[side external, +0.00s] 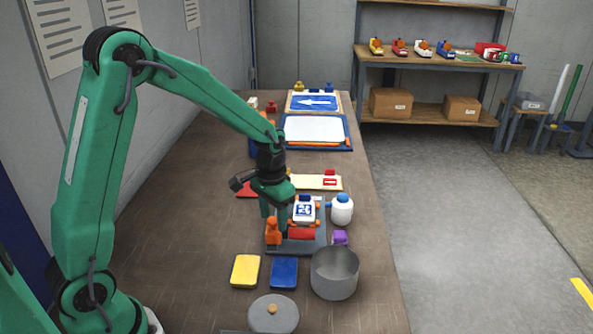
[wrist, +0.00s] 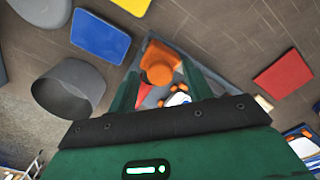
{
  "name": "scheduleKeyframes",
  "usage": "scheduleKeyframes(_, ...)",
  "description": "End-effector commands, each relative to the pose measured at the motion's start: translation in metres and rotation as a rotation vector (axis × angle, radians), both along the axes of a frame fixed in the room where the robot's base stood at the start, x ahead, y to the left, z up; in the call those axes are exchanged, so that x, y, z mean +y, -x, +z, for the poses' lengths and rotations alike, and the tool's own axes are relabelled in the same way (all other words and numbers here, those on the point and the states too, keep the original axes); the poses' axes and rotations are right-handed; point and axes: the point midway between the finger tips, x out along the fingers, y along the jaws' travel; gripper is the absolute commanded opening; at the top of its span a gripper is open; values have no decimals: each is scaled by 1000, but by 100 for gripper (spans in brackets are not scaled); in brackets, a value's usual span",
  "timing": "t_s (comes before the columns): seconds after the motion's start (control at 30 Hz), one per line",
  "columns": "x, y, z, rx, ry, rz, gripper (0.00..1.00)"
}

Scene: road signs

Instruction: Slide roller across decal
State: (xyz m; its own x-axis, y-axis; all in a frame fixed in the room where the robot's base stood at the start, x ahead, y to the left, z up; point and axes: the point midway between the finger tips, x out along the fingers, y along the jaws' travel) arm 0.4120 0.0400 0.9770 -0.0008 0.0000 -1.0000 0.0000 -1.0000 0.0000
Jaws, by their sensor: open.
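A grey tray (side external: 297,246) on the bench holds an upright orange piece (side external: 273,232), a red cylinder-like piece (side external: 302,232) and a white item with a blue-marked square face (side external: 304,210). The orange piece may be the roller's handle; I cannot tell whether it joins the red piece. The blue-marked face looks like the decal. My gripper (side external: 275,222) is low over the tray's left side, with its fingers at the orange piece. In the wrist view, my open gripper (wrist: 160,67) has the orange piece (wrist: 162,58) between its spread fingers. The white-and-blue item (wrist: 178,98) is partly hidden.
A white bottle (side external: 341,210) and purple block (side external: 340,238) stand right of the tray. A grey pot (side external: 335,275), blue pad (side external: 284,273), yellow pad (side external: 245,271) and lid (side external: 273,314) are nearer. A blue arrow sign (side external: 313,102) lies far back.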

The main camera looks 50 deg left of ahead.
Motion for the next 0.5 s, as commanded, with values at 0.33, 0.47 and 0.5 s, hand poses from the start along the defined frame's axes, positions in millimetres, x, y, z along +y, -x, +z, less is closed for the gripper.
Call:
scheduleKeyframes(0.33, 0, 0, -1, 0, 0, 0, 33)
scheduleKeyframes(0.47, 0, 0, 0, -1, 0, 0, 7)
scheduleKeyframes(0.5, 0, 0, 0, -1, 0, 0, 0)
